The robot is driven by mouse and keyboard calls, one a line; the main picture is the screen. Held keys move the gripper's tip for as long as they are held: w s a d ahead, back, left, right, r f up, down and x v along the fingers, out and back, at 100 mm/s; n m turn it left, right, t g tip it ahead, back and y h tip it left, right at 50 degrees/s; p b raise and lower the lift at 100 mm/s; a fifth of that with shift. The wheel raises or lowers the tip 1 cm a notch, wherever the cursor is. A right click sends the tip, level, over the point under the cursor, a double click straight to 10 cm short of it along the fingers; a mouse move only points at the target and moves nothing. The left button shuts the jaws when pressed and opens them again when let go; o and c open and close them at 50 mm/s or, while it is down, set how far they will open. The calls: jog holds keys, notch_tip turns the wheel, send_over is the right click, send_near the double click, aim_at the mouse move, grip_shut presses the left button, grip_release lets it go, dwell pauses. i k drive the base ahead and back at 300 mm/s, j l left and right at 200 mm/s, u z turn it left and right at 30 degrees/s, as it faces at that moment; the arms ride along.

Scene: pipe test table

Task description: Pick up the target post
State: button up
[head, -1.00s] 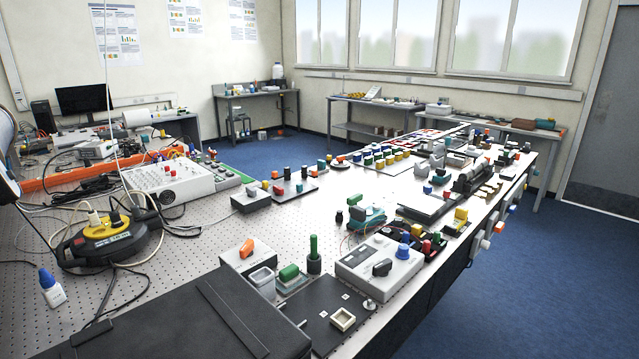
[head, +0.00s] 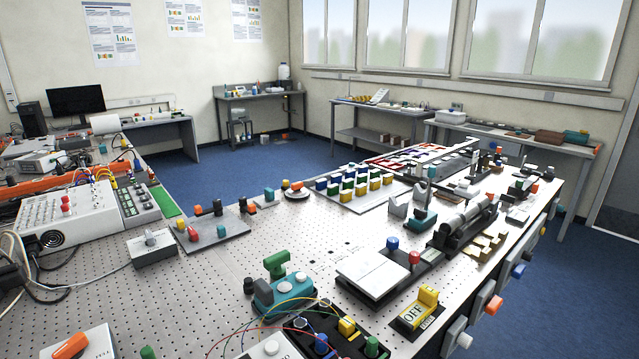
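Nothing in view is marked as the target post, so I cannot tell which upright it is. The tip of a green post (head: 148,352) shows at the bottom edge of the head view; its lower part is out of frame. A thin upright post (head: 431,180) stands on a teal base (head: 420,220) right of centre. My gripper is not in view.
The perforated table (head: 215,285) is crowded. A teal box with a green handle (head: 277,265), a wired black board (head: 345,330), a flat white-topped unit (head: 373,272) and an OFF switch (head: 413,314) fill the front. Bare tabletop lies around the centre. Blue floor is right.

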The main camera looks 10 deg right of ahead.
aim_at(475, 154)
jog(key=i+l, duration=0.1)
jog(key=l, duration=0.4)
jog(key=i+l, duration=0.15)
jog(key=l, duration=0.4)
jog(key=i+l+u, duration=0.1)
jog(key=l, duration=0.4)
jog(key=i+l, duration=0.1)
jog(key=l, duration=0.4)
jog(key=i+l+u, duration=0.1)
jog(key=l, duration=1.5)
jog(key=k+l+u, duration=0.1)
jog(key=l, duration=0.95)
jog(key=k+l, duration=0.1)
jog(key=l, duration=0.95)
